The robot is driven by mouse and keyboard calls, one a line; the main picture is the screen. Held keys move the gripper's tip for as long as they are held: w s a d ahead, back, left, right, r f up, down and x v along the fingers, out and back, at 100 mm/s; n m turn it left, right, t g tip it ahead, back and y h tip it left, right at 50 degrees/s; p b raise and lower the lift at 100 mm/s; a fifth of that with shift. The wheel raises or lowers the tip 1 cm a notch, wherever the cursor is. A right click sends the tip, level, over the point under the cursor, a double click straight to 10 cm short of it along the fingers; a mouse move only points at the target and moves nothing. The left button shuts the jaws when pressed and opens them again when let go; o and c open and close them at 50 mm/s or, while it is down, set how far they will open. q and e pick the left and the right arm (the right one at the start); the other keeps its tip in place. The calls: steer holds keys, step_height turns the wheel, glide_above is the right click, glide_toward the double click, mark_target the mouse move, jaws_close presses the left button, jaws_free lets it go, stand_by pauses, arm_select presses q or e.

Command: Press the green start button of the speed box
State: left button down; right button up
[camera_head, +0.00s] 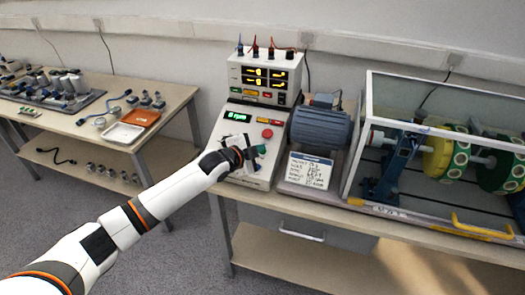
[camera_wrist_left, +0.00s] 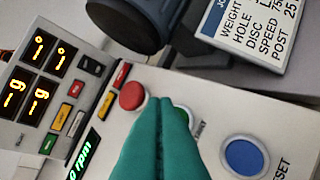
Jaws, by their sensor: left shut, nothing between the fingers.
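The speed box (camera_head: 279,148) is a light grey sloped panel with a green "0 rpm" display (camera_head: 237,117) and a red button (camera_head: 267,133). My left gripper (camera_head: 262,149) is shut and empty, over the lower part of this panel. In the left wrist view its teal fingertips (camera_wrist_left: 165,102) are together beside the red button (camera_wrist_left: 132,96). The green start button (camera_wrist_left: 184,113) shows only in part behind the fingers. I cannot tell whether the fingertips touch it. A blue reset button (camera_wrist_left: 243,157) is to the right. My right gripper is in neither view.
A meter box (camera_head: 262,96) with orange digits stands behind the speed box. A blue motor (camera_head: 321,127), a label card (camera_head: 310,171) and a clear-walled rotor rig (camera_head: 440,150) stand to the right. A side table (camera_head: 165,122) with parts is at left.

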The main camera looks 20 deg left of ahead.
arm_select(q)
steer(key=shift+f, duration=0.15)
steer(key=shift+w+f, duration=0.2)
steer(key=shift+f, duration=0.05)
steer(key=shift+w+f+b, duration=0.15)
steer(key=shift+f+b, duration=0.25)
steer(key=shift+b, duration=0.1)
stand_by(0.9)
stand_by(0.4)
steer(key=shift+s+r+p, duration=0.4)
steer(key=shift+r+p, duration=0.35)
steer(key=shift+p, duration=0.3)
steer(key=r+p, duration=0.1)
steer(key=p, duration=0.1)
steer(key=s+r+p, duration=0.1)
steer(key=r, duration=0.1)
steer(key=s+r+p, duration=0.1)
steer(key=p, duration=0.1)
steer(key=shift+r+p, duration=0.25)
steer(key=shift+p, duration=0.1)
